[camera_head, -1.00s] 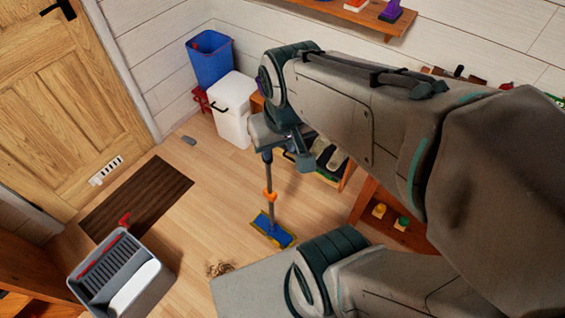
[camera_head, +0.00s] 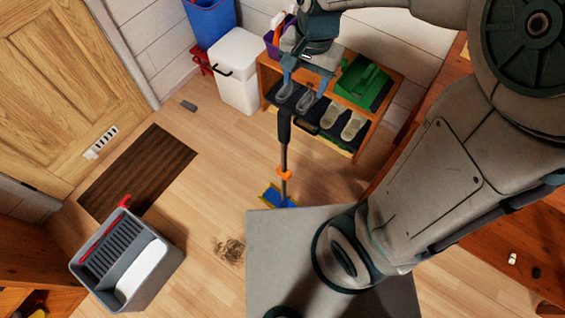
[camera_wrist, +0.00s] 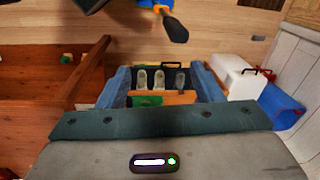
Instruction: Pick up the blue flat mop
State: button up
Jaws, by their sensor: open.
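The blue flat mop stands upright on the floor in the head view.
A shoe rack (camera_head: 270,73) with slippers stands behind the mop. A white bin (camera_head: 235,68) and blue bin (camera_head: 212,22) are left of it. A grey bucket (camera_head: 150,265) and brown doormat (camera_head: 137,172) are at left.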

aim_at(283, 111)
jog(key=w+a+f+m, duration=0.1)
jog(key=f, duration=0.1)
jog(key=w+a+f+b, duration=0.1)
jog(key=a, duration=0.1)
jog(key=w+a+f+m, duration=0.1)
jog(key=f, duration=0.1)
jog(key=shift+a+f+m+g+h+b, duration=0.15)
jog(key=shift+f+m+g+h+b, duration=0.15)
jog(key=shift+f+h, duration=0.1)
notch_tip(283, 111, down, 8)
jog(key=shift+f+b, duration=0.15)
jog(key=shift+b, duration=0.6)
notch_tip(283, 111, down, 5)
jog(key=shift+f+b, duration=0.15)
jog(key=shift+b, duration=0.5)
grip_shut()
